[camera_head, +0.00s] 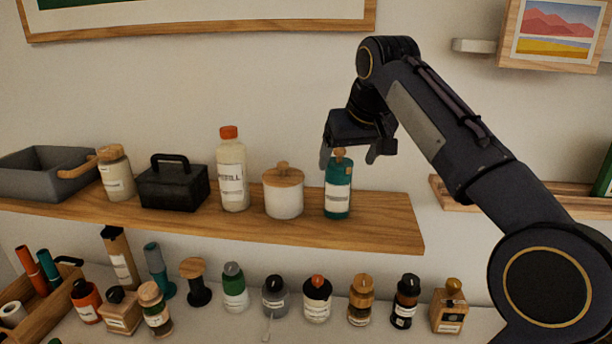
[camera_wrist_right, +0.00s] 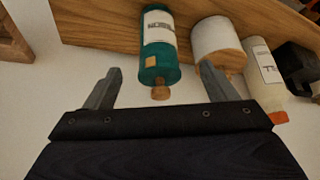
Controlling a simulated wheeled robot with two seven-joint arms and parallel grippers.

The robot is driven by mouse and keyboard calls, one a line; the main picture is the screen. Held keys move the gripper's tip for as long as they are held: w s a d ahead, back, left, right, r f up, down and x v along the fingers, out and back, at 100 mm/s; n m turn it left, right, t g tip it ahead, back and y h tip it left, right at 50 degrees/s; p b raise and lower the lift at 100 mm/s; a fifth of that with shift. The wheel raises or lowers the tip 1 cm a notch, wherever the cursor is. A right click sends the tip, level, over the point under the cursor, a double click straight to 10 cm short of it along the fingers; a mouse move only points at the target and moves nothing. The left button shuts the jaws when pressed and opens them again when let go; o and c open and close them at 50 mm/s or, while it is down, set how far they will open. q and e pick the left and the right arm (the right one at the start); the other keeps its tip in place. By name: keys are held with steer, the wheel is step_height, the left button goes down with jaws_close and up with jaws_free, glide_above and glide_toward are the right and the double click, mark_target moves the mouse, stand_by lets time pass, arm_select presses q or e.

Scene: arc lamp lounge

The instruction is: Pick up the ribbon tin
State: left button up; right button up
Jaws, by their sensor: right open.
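A teal cylinder (camera_head: 338,188) with a pale label and a wooden knob stands upright near the right end of the wooden shelf. In the right wrist view, the cylinder (camera_wrist_right: 158,50) lies between the two spread fingers (camera_wrist_right: 160,78), and nothing is gripped. My left gripper is not in view.
A white jar (camera_head: 283,200) with a wooden lid stands close left of the teal cylinder. Further left are an orange-capped bottle (camera_head: 233,180), a black box (camera_head: 174,190), a jar (camera_head: 116,180) and a grey bin (camera_head: 45,180). Several bottles stand below. The shelf's right end (camera_head: 395,225) is clear.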

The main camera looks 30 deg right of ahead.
mark_target(342, 165)
steer(key=shift+w+d+r, duration=0.15)
steer(key=shift+w+r, duration=0.45)
steer(key=shift+w, duration=0.15)
steer(key=x, duration=0.7)
steer(key=shift+d+f, duration=0.2)
steer(key=shift+f, duration=0.15)
steer(key=c, duration=1.4)
steer(key=shift+c, duration=0.5)
steer(key=shift+r, duration=0.15)
